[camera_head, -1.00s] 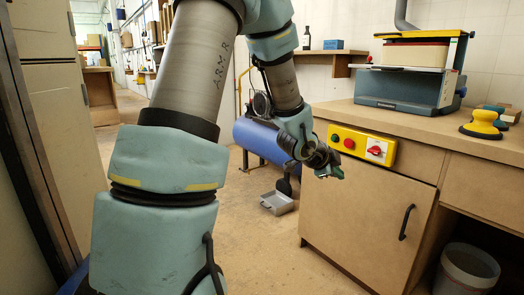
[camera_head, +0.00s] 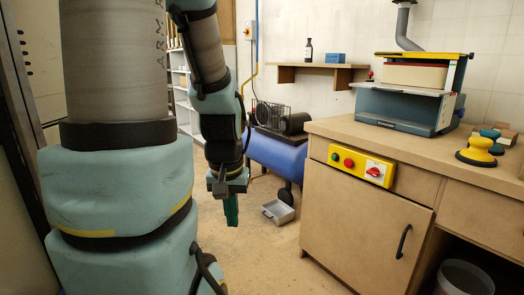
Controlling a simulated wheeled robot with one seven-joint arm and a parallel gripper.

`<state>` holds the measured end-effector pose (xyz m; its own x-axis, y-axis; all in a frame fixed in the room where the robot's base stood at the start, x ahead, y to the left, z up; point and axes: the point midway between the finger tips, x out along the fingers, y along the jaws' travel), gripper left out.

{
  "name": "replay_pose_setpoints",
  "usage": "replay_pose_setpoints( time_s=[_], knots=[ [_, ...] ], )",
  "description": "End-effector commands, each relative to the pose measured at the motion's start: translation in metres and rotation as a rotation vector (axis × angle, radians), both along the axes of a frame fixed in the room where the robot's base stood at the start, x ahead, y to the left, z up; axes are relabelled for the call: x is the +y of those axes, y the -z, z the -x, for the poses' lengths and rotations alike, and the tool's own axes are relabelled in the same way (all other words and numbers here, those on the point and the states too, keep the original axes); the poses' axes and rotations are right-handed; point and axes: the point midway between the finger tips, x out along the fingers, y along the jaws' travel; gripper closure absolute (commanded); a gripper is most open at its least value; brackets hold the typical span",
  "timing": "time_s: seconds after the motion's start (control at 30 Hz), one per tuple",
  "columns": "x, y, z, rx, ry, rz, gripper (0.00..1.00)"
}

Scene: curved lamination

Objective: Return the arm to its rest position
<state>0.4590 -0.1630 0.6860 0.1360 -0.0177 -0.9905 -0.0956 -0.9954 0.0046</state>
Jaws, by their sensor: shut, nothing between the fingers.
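My arm stands large at the left of the head view, its upper part running out of the top of the picture. The forearm hangs down to the right of the thick lower links. My gripper (camera_head: 231,212) points down at its end, with green fingers shut and nothing between them. It hangs in open space over the floor, left of the blue tank and apart from the wooden cabinet. The view does not show the fingertips in detail.
A wooden cabinet (camera_head: 350,215) with a yellow button panel (camera_head: 361,165) stands at right. On its top are a blue-grey machine (camera_head: 405,108) and a yellow sander (camera_head: 477,152). A blue compressor tank (camera_head: 275,154) and a grey tray (camera_head: 278,212) are behind. Floor between is clear.

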Motion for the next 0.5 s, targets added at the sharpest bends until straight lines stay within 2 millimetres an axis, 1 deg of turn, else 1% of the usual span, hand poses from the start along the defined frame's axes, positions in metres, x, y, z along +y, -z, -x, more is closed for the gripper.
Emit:
replay_pose_setpoints(
  time_s=[0.03,0.5],
  knots=[
    [0.0,-0.03,0.0,-0.001,0.001,0.0,1.0],
    [0.0,-0.177,-0.001,-0.001,0.004,0.0,1.0]
  ],
)
